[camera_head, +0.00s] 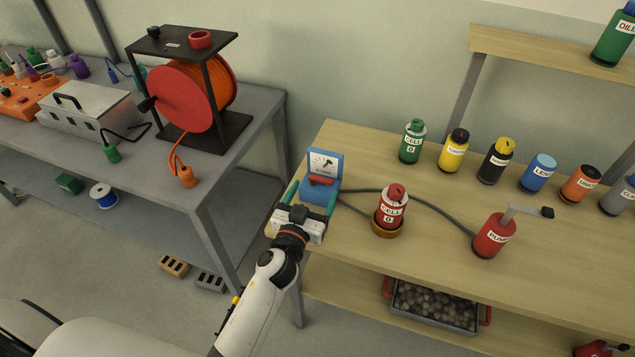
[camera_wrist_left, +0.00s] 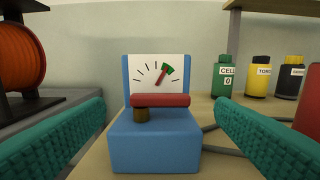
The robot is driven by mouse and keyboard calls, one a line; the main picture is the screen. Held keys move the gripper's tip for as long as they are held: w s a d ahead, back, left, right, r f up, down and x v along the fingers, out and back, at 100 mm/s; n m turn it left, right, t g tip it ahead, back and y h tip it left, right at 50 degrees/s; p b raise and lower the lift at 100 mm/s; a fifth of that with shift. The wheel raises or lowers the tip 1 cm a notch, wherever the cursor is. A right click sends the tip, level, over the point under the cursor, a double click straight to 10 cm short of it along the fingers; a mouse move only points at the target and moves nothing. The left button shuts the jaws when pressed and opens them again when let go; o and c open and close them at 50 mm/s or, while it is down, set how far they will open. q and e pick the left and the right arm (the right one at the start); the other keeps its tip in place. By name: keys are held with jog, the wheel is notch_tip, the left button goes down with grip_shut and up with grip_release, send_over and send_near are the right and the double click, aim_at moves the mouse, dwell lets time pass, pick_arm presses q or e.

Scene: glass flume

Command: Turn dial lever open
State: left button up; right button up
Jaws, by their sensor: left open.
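The dial device is a blue box (camera_wrist_left: 153,148) with an upright white dial face (camera_wrist_left: 147,75) behind it. On the face, a red needle points up and right to a green mark. A red lever (camera_wrist_left: 160,100) lies level across the front, above a brown knob (camera_wrist_left: 141,115). In the head view the device (camera_head: 318,190) stands at the left end of the wooden table. My left gripper (camera_head: 312,203) is open, its teal fingers on either side of the device with gaps. In the wrist view the fingers (camera_wrist_left: 158,132) flank the lever without touching it. My right gripper is not in view.
A red cell bottle (camera_head: 391,210) stands in a brown ring to the right, with dark hoses running to a red pump (camera_head: 494,236). A green cell bottle (camera_head: 412,142) and several others line the back. A grey bench (camera_head: 255,115) with an orange cable reel (camera_head: 190,92) is at left.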

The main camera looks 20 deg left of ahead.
aim_at(320, 181)
pick_arm(q)
jog(key=shift+w, duration=1.7)
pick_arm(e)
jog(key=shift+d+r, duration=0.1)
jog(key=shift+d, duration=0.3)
